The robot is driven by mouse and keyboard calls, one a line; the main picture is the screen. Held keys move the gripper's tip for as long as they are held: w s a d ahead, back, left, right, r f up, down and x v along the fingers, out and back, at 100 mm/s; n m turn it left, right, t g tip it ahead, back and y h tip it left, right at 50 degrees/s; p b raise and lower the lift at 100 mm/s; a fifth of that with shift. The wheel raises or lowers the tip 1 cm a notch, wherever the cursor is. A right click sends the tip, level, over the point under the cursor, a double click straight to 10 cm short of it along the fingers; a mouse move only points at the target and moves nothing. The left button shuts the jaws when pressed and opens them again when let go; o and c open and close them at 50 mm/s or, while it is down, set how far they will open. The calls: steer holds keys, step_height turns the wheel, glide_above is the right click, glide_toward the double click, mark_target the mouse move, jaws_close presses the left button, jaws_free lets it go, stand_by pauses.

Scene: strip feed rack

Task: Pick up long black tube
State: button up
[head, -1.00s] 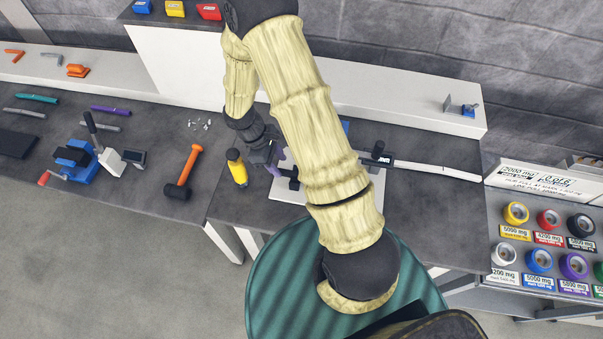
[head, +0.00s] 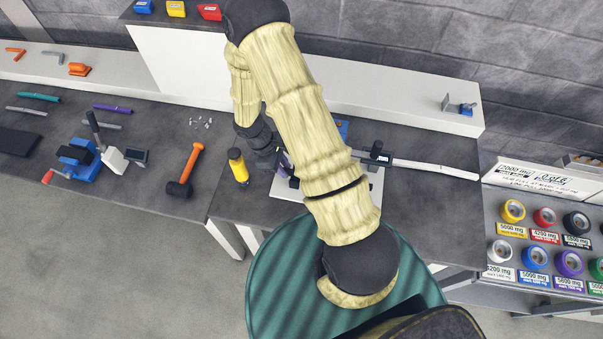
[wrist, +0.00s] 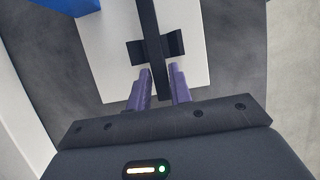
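The long black tube (wrist: 150,40) shows in the wrist view as a dark bar running up the picture over a white plate (wrist: 111,52). A short black block (wrist: 174,44) lies across its line. My gripper (wrist: 160,82) has two purple fingers, one on each side of the tube's near part. The fingers are apart, with a gap visible at the right finger; I cannot tell if the left one touches. In the head view my gripper (head: 286,166) is over the white plate (head: 283,192), and my arm hides most of the tube.
A yellow bottle (head: 238,167) stands left of the plate. An orange-handled hammer (head: 187,170) lies farther left. A black clamp (head: 377,155) and a long white strip (head: 435,169) are to the right. A raised white ledge (head: 430,108) runs behind. A tape rack (head: 540,245) stands at far right.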

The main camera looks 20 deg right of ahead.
mark_target(289, 173)
jaws_close()
steer(key=shift+r, duration=0.1)
steer(key=shift+r+b, duration=0.45)
steer(key=shift+b, duration=0.05)
steer(key=shift+s+a+r+b, duration=0.15)
steer(key=shift+r+b, duration=0.35)
steer(key=shift+r, duration=0.05)
steer(key=shift+s+a+r+b, duration=0.1)
steer(key=shift+r+b, duration=0.35)
steer(key=shift+r, duration=0.05)
steer(key=s+a+b, duration=0.6)
steer(key=s+a, duration=0.4)
steer(key=s, duration=0.4)
steer(key=shift+r+b, duration=0.15)
steer(key=shift+b, duration=0.15)
steer(key=shift+f+b, duration=0.6)
steer(key=shift+f, duration=0.05)
steer(key=shift+a, duration=0.1)
